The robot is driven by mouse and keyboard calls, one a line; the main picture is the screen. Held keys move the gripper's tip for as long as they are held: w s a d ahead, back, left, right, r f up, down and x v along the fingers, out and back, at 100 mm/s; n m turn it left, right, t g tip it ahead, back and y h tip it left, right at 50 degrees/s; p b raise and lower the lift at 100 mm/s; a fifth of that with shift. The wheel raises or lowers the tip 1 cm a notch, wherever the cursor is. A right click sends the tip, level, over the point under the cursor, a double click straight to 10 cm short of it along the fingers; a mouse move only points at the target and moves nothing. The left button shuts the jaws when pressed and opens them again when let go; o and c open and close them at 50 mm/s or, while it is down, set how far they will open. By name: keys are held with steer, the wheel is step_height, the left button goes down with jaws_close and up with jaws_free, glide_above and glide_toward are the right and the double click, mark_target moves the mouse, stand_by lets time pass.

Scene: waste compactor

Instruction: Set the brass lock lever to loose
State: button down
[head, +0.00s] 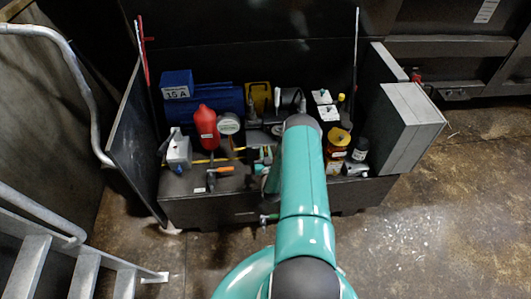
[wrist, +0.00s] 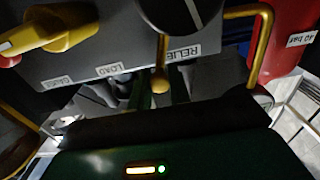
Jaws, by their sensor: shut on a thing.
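In the wrist view a thin brass lever (wrist: 161,60) with a ball end hangs down in front of a grey panel (wrist: 110,50), between printed labels that read like LOAD and RELIEF. I take it to be the brass lock lever. My gripper (wrist: 160,92) is below the panel, its dark fingers on either side of the ball end, shut on it. The contact is dim and partly hidden by the gripper body. In the head view my teal arm reaches into the bench and hides most of the gripper and the lever.
A yellow handle (wrist: 50,28) sits left on the panel and a bent brass rod (wrist: 255,45) at its right. A red labelled body (wrist: 285,40) stands further right. In the head view a red bottle (head: 206,127), a blue box (head: 177,84) and an amber jar (head: 338,140) crowd the bench.

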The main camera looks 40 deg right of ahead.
steer(key=shift+w+a, duration=0.1)
steer(key=shift+a, duration=0.05)
steer(key=shift+w+a+r+n, duration=0.1)
steer(key=shift+w+a+n, duration=0.1)
steer(key=shift+a+n, duration=0.25)
steer(key=shift+w+a+r+n, duration=0.1)
steer(key=shift+w+a+n, duration=0.1)
steer(key=shift+n, duration=0.45)
steer(key=w+a+n, duration=0.1)
steer(key=n, duration=0.1)
steer(key=w+a+f+n, duration=0.1)
steer(key=a+n, duration=0.1)
steer(key=n, duration=0.1)
steer(key=w+a+n, duration=0.1)
steer(key=n, duration=0.2)
steer(key=shift+a+f, duration=0.15)
steer(key=shift+a, duration=0.1)
steer(key=shift+w+a+f+n, duration=0.4)
steer(key=shift+f+n, duration=0.45)
steer(key=shift+n, duration=0.7)
steer(key=shift+w+a+f+n, duration=0.2)
steer(key=shift+a+f+n, duration=0.3)
steer(key=shift+f+n, duration=0.7)
steer(key=shift+w+a+f+n, duration=0.3)
steer(key=shift+a+f+n, duration=0.2)
steer(key=shift+n, duration=1.35)
steer(key=shift+f, duration=0.1)
